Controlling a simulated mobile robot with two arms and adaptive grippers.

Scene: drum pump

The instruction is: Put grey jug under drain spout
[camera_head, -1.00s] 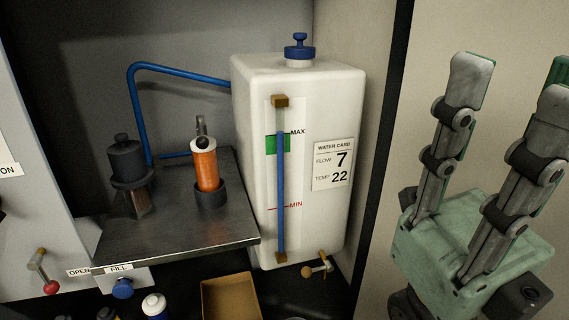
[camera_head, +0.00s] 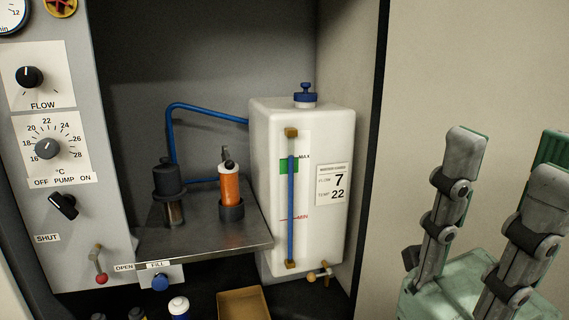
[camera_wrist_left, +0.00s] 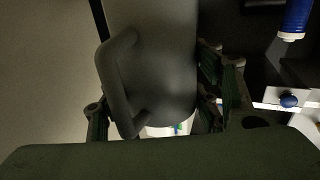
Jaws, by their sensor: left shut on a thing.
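The grey jug (camera_wrist_left: 155,60), with its handle on the left side, fills the middle of the left wrist view. My left gripper (camera_wrist_left: 167,105) is shut on it, with a finger on either side. The jug and left gripper are not seen in the head view. A brass tap (camera_head: 320,272), likely the drain spout, sticks out low at the white tank (camera_head: 335,235); the space below it is mostly cut off. My right gripper (camera_head: 508,165) is open and empty at the right, in front of the beige wall.
A metal shelf (camera_head: 205,245) left of the tank holds a black-capped fitting (camera_head: 168,180) and an orange cylinder (camera_head: 230,188). A tan tray (camera_head: 243,305) and several bottles stand below. A control panel (camera_head: 60,215) with knobs and a red-tipped lever (camera_head: 99,265) is at the left.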

